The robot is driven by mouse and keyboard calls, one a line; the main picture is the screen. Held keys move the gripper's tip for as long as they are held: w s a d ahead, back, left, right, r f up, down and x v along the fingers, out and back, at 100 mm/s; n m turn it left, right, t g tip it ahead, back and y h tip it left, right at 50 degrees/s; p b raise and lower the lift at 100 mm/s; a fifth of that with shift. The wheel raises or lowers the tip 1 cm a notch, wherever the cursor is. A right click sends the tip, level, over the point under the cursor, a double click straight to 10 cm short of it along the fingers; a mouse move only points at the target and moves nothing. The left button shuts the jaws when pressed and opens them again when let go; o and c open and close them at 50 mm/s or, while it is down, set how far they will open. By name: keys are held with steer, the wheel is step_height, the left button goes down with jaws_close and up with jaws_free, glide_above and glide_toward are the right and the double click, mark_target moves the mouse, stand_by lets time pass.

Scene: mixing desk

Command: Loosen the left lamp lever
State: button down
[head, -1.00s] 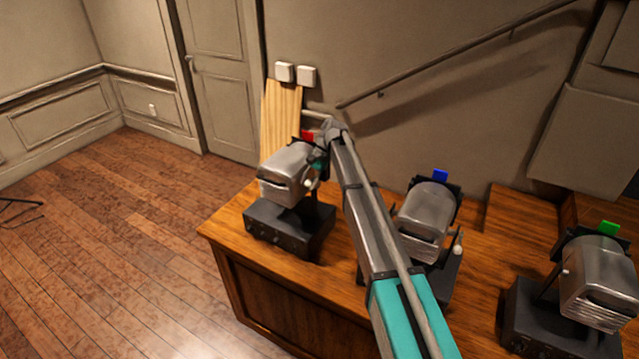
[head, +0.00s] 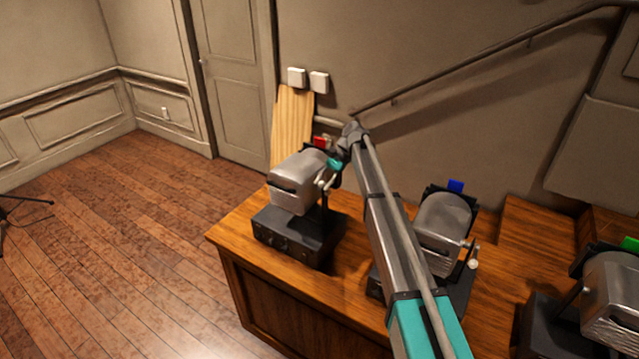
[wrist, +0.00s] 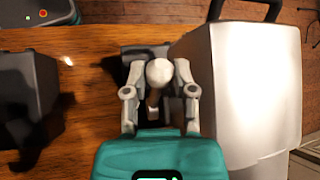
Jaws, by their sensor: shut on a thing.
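The left lamp (head: 299,181), a silver housing with a red tab (head: 320,142) on a black base (head: 290,235), stands on the left end of the wooden desk. Its lever ends in a pale round knob (wrist: 159,72), seen in the wrist view. My gripper (wrist: 160,88) has its two grey fingers on either side of the lever just below the knob, shut on it. In the head view my gripper (head: 329,174) is at the lamp's right side, where its fingers look small. The lamp housing (wrist: 245,85) fills the right of the wrist view.
A second lamp with a blue tab (head: 455,186) stands right of my arm, and a third with a green tab (head: 630,244) is at the right edge. The wooden desk (head: 228,232) has a bare front left corner. A handrail (head: 470,67) runs along the wall behind.

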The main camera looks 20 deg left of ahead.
steer(key=shift+c, duration=2.1)
jaws_free()
steer(key=shift+w+f, duration=0.1)
steer(key=shift+f, duration=0.05)
steer(key=shift+c, duration=0.3)
